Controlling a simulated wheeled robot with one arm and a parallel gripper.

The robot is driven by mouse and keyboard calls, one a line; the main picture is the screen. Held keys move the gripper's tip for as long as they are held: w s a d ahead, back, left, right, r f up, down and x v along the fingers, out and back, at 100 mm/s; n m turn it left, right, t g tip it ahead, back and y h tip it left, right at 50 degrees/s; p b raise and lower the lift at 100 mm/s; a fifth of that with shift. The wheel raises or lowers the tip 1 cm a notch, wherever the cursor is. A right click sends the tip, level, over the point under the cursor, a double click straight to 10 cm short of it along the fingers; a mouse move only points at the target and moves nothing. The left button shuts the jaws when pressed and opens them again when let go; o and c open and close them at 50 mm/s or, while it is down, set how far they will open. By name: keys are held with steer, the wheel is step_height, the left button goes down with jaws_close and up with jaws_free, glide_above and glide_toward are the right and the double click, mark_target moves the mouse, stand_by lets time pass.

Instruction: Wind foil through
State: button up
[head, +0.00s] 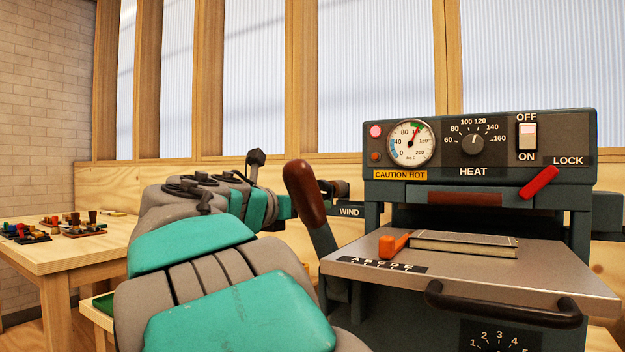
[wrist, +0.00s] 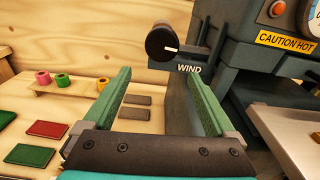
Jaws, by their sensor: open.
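The grey foil press (head: 480,148) stands at the right in the head view. The WIND knob (wrist: 160,42) is black and round with a pale mark, on the press's left side above its WIND label (wrist: 189,69). My gripper (wrist: 160,75) is open and empty, its green fingers pointing toward the knob. In the wrist view the knob appears beyond and a little above the fingertips, between them; I see no contact. Pink, yellow and green foil rolls (wrist: 61,80) sit on a small wooden rack at the left. The head view shows my arm reaching to the press's left side.
A brown-gripped lever (head: 303,187) rises close to my gripper. A book (head: 463,244) and an orange piece (head: 393,245) lie on the press plate (head: 350,250). The red LOCK lever (head: 538,183) is at the right. A table (head: 50,255) with small items stands left.

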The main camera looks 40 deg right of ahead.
mark_target(330, 189)
steer(key=shift+n+h, duration=0.4)
steer(key=shift+n, duration=0.4)
steer(key=w+d, duration=0.1)
steer(key=d, duration=0.1)
steer(key=w+d+r, duration=0.1)
steer(key=d, duration=0.1)
steer(key=w+d+r, duration=0.1)
steer(key=d, duration=0.2)
steer(key=shift+r, duration=0.2)
steer(key=c, duration=1.3)
steer(key=shift+c, duration=0.2)
steer(key=shift+m, duration=0.3)
